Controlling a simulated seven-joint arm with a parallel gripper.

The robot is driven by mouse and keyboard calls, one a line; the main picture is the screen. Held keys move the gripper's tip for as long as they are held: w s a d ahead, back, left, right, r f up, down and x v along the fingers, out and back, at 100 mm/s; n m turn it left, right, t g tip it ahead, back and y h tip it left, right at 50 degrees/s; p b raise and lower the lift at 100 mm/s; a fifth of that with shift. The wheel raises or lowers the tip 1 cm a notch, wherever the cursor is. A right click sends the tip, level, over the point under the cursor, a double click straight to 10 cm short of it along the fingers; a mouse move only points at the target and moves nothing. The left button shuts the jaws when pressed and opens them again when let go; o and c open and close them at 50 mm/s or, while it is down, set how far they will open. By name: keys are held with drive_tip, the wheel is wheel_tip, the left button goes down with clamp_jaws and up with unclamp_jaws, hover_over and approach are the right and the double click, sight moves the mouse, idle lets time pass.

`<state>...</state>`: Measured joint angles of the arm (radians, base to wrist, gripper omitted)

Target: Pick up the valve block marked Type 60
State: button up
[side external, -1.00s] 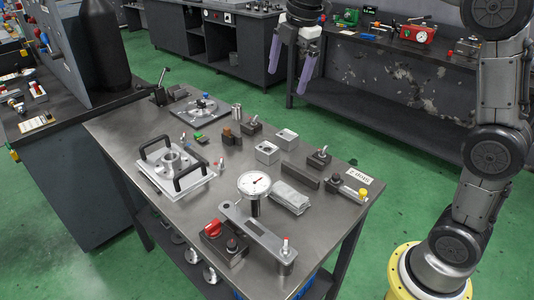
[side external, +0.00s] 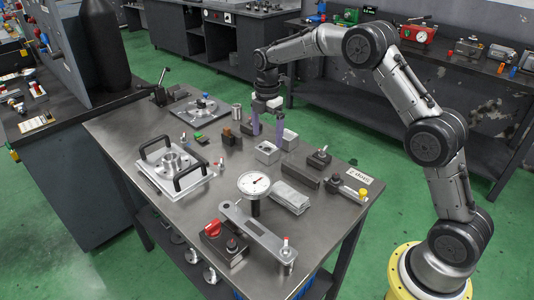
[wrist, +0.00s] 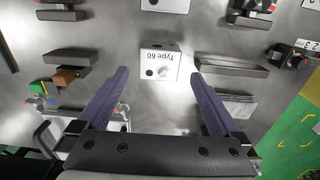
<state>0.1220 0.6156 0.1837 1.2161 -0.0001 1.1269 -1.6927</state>
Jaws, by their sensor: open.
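The valve block marked Type 60 (wrist: 160,66) is a pale grey block with dark holes, sitting on the steel table. In the wrist view its label reads upside down, and it lies between my two fingertips as seen from above. In the side view it appears to be the nearer of two similar pale blocks (side external: 267,153). My gripper (side external: 267,138) is open and empty, with purple fingers pointing down over the block. The fingers show on both sides of it in the wrist view (wrist: 160,74). I cannot tell the exact height left above the block.
A second pale block (wrist: 163,4) stands just behind it. Dark bars (wrist: 232,66) lie to either side. Bare table surrounds the Type 60 block.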

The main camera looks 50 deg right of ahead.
sight(267, 147)
drive_tip(key=shift+f, duration=3.3)
drive_tip(key=c, duration=1.5)
drive_tip(key=shift+r, duration=0.1)
clamp_jaws()
drive_tip(key=shift+r, duration=0.1)
